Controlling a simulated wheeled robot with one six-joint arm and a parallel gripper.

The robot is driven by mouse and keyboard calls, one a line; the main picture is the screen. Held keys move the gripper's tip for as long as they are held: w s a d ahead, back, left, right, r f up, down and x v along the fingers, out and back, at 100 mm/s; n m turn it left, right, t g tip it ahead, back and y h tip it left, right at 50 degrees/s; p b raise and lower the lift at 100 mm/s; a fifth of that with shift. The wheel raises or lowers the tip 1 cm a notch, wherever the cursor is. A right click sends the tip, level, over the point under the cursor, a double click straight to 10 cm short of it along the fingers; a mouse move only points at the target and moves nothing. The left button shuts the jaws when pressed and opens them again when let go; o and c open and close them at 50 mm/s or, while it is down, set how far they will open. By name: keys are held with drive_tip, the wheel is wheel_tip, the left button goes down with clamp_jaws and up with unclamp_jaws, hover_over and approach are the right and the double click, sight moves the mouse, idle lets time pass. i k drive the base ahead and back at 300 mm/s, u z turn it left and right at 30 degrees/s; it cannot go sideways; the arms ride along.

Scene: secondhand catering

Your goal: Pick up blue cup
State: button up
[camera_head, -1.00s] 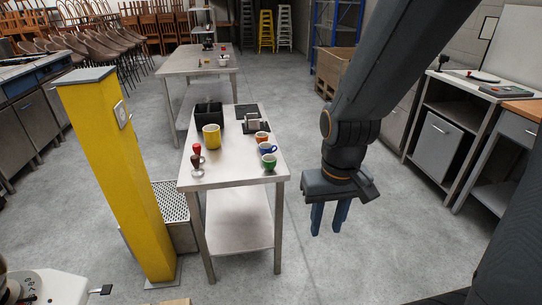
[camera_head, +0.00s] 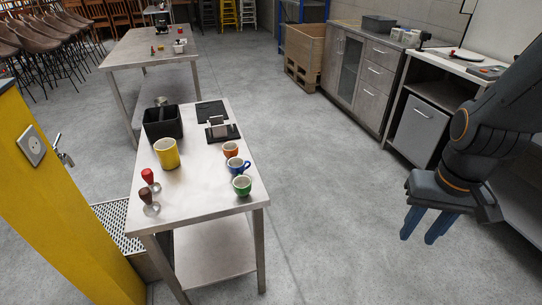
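The blue cup (camera_head: 238,166) stands near the right edge of a steel table (camera_head: 200,196). It sits between an orange cup (camera_head: 230,149) behind it and a green cup (camera_head: 242,186) in front of it. My gripper (camera_head: 424,226) hangs at the right of the view, pointing down over the floor. It is well to the right of the table and apart from all the cups. Its two blue fingers are spread with a gap between them, and nothing shows in it.
On the same table are a yellow container (camera_head: 167,154), a black bin (camera_head: 162,124), a black stand (camera_head: 221,131) and red-topped (camera_head: 150,179) and brown-topped (camera_head: 149,202) tampers. A yellow pillar (camera_head: 60,215) stands left. Clear floor lies between table and gripper.

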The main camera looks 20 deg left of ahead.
sight(236, 165)
drive_tip(key=z, duration=0.1)
drive_tip(key=i, duration=0.65)
drive_tip(key=u, duration=0.8)
drive_tip(key=i, duration=0.4)
drive_tip(key=u, duration=0.5)
